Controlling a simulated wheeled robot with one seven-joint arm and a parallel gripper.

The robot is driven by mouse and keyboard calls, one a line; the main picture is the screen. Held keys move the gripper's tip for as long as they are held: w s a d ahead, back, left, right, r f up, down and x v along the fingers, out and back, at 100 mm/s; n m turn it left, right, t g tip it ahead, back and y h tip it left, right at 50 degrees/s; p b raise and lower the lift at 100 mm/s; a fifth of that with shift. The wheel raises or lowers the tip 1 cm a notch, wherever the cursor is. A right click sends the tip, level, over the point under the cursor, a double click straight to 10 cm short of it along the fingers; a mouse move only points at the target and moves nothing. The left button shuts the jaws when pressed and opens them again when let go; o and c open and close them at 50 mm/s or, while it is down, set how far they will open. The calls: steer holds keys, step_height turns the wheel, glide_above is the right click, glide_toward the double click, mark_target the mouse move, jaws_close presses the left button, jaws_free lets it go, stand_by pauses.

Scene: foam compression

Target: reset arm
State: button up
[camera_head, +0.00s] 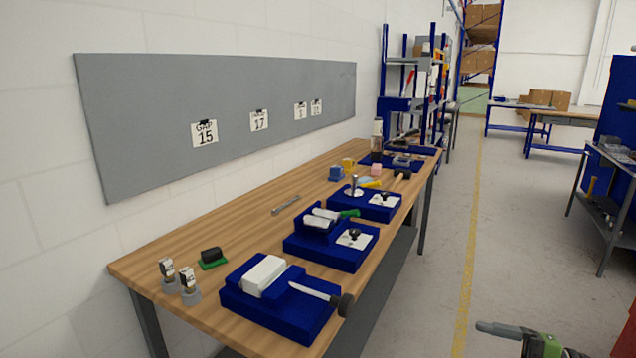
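My gripper does not show clearly anywhere. A grey and green shape (535,343) is cut off by the bottom edge at the right, and I cannot tell whether it is part of my arm or a tool. The wooden workbench (225,270) runs along the wall. Its nearest blue fixture (290,318) holds a white block (263,275) and a white bar with a dark knob. The middle blue fixture (345,260) holds white pieces and a black knob. A farther blue fixture (375,211) carries a metal post.
Small stamp-like pieces (188,280) and a black block on green (212,257) sit at the bench's near left. A grey board (240,125) with number cards hangs behind. The floor (425,310) right of the bench looks clear. A metal cart (608,215) stands far right.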

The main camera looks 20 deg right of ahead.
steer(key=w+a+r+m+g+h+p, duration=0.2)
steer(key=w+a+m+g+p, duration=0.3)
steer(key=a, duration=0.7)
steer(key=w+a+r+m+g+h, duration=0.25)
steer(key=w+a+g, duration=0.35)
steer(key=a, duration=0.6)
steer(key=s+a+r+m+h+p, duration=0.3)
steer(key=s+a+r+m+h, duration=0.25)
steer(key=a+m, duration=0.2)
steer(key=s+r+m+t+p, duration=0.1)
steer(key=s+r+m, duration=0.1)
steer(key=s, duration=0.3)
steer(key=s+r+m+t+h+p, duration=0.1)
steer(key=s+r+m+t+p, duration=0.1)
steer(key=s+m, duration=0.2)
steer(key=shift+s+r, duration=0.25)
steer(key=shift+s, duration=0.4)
